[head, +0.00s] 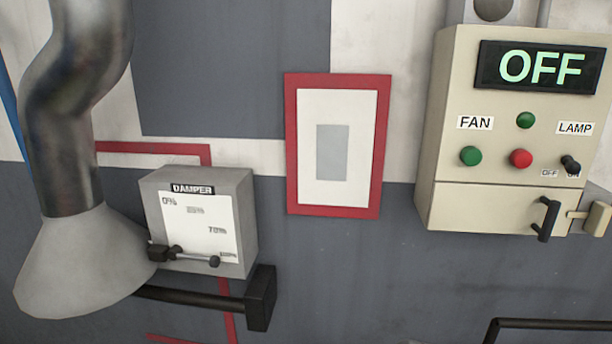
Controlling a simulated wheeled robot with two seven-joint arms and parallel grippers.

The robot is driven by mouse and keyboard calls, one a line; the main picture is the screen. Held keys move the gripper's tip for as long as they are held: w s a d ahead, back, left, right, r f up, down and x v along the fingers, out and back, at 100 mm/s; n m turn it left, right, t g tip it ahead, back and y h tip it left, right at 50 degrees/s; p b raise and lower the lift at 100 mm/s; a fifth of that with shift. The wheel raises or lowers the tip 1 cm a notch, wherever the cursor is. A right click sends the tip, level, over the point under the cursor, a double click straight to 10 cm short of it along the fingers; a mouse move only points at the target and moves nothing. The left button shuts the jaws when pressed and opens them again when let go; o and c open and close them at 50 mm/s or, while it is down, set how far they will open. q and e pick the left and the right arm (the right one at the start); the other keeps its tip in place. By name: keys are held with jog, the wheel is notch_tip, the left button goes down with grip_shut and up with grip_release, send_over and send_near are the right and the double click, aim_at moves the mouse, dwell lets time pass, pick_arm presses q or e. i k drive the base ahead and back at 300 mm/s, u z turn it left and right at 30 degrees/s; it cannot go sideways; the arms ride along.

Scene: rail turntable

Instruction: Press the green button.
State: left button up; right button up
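A beige control box (450,110) is on the wall at the right of the head view. Under its FAN label (475,123) is a round green button (470,156). A red button (521,159) sits to its right. The display (542,67) at the top reads OFF in green letters. Neither of my grippers is in view, and nothing covers the buttons.
A black lamp switch (570,163) is right of the red button. A black handle (547,218) sticks out below. At left are a grey damper box (245,215) and a metal duct with a hood (85,265). A dark bar (550,324) is at bottom right.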

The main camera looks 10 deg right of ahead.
aim_at(469, 156)
jog(key=z, duration=1.55)
